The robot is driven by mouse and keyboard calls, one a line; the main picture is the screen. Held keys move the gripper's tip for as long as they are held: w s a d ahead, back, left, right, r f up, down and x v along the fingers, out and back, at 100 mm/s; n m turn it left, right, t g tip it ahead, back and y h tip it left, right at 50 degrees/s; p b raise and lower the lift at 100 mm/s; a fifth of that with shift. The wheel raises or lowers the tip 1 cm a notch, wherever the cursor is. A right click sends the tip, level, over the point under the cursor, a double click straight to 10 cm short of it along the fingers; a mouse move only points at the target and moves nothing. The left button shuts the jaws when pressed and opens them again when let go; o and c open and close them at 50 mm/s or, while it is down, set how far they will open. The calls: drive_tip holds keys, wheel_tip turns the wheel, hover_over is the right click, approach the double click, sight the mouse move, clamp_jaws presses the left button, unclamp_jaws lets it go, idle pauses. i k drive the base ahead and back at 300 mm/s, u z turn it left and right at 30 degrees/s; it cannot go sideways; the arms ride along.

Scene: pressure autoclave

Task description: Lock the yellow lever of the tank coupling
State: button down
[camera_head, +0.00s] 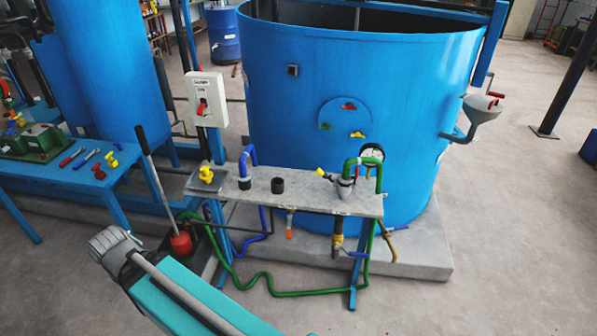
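A grey coupling (343,187) stands on the right part of the narrow grey bench (300,197), in front of the large blue tank. A green hose (366,160) arches over beside it. A small yellow lever (321,171) sticks out from the coupling's upper left side, pointing up and left. The coupling is small here, and I cannot tell whether its lever is locked. Part of my arm shows at the lower left, well apart from the coupling. I see no gripper fingers.
A blue hose fitting (246,170), a black socket (278,185) and a yellow valve (205,174) sit along the bench. The green hose also snakes over the floor. A red-based hand lever (181,243) stands at left. The floor at the front right is clear.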

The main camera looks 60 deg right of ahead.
sight(319, 170)
drive_tip(key=u, duration=1.5)
drive_tip(key=i, duration=0.4)
drive_tip(key=z, duration=2.6)
